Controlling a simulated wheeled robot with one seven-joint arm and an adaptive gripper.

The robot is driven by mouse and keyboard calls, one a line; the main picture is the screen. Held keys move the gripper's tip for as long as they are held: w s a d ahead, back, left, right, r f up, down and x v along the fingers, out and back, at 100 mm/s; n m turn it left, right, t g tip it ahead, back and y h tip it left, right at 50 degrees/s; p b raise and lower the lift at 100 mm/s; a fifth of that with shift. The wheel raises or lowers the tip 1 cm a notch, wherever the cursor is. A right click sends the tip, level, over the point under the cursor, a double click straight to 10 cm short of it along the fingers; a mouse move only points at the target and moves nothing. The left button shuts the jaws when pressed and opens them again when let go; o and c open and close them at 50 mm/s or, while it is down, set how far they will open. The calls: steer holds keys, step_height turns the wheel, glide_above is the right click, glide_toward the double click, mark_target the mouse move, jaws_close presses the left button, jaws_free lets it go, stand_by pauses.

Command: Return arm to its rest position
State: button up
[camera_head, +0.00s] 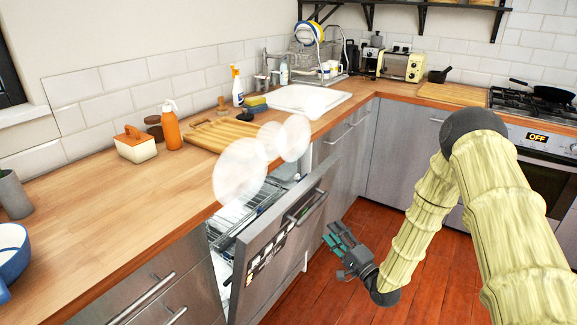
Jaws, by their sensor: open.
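My gripper (341,242) is open and empty. It hangs low over the red floor, just right of the open dishwasher door (285,230), and a small gap seems to lie between them. My arm (440,215) comes in from the right side, bends at a dark elbow joint and reaches down to the gripper. The dishwasher door is tilted partly open, and part of a rack (245,220) shows behind it. White steam puffs (240,170) hang above the opening and hide part of the counter edge.
The wooden counter (100,215) runs along the left, with an orange bottle (171,128), a butter dish (135,145) and a cutting board (220,133). A sink (308,98) is behind. A stove (535,105) with a pan stands at the right. Red floor (430,280) is open around my arm.

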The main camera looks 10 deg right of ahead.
steer(key=s+a+f+n+g+h+p, duration=0.25)
steer(key=s+f+n+g, duration=0.2)
steer(key=s+f, duration=0.45)
steer(key=s+a+f+n+g+h+p, duration=0.1)
steer(key=s+a+f+n+g+h, duration=0.3)
steer(key=s+f, duration=0.55)
steer(key=s+d+n+g+h+p, duration=0.1)
steer(key=s+g, duration=0.4)
steer(key=s, duration=0.9)
steer(key=s+d+n+g+p, duration=0.1)
steer(key=s+n+g, duration=0.3)
steer(key=s, duration=1)
steer(key=shift+d+r+g+h+p, duration=0.3)
steer(key=shift+g+h+p, duration=0.05)
steer(key=shift+g+p, duration=0.1)
